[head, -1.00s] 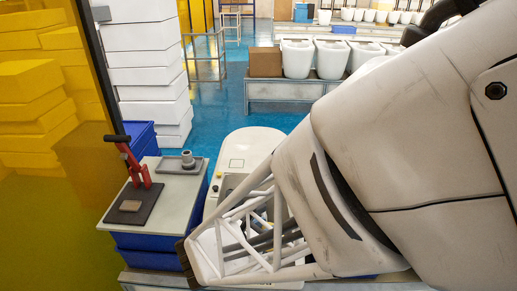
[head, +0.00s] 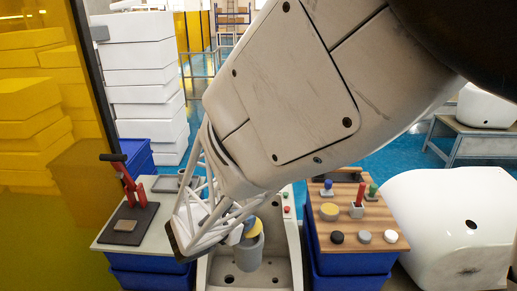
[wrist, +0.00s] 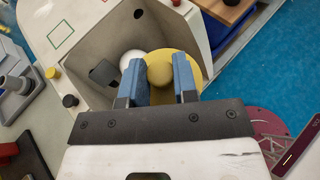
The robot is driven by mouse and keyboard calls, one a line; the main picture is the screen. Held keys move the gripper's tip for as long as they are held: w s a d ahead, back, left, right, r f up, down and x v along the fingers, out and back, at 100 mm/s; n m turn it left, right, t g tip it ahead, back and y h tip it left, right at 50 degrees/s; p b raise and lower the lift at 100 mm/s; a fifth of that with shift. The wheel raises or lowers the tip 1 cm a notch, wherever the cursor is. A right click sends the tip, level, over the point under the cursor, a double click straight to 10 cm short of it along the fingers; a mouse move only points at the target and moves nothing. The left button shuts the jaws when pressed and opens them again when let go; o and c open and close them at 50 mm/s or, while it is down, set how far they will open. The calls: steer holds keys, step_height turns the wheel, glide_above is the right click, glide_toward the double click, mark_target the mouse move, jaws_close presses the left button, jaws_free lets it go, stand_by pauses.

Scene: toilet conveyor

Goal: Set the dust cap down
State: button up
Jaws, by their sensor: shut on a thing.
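The dust cap (wrist: 161,72) looks like a yellow disc with a round knob. In the wrist view the knob sits between the two blue fingers of my gripper (wrist: 159,86), which is shut on it. In the head view the yellow cap (head: 256,228) shows beneath my wrist, directly above a grey cylinder (head: 249,253) in the pale open housing (head: 276,272). I cannot tell whether cap and cylinder touch. My wrist frame hides part of the cap in the head view.
A wooden-topped stand (head: 380,218) on the right holds several stamps and round caps. A large white ceramic piece (head: 450,225) is beyond it. On the left, a bench (head: 155,240) carries a red toggle clamp (head: 132,187) and a grey tray (head: 172,184).

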steer(key=shift+f, duration=1.75)
steer(key=shift+f, duration=0.3)
steer(key=o, duration=0.9)
steer(key=shift+r, duration=0.2)
steer(key=shift+r, duration=0.15)
steer(key=shift+v, duration=2.75)
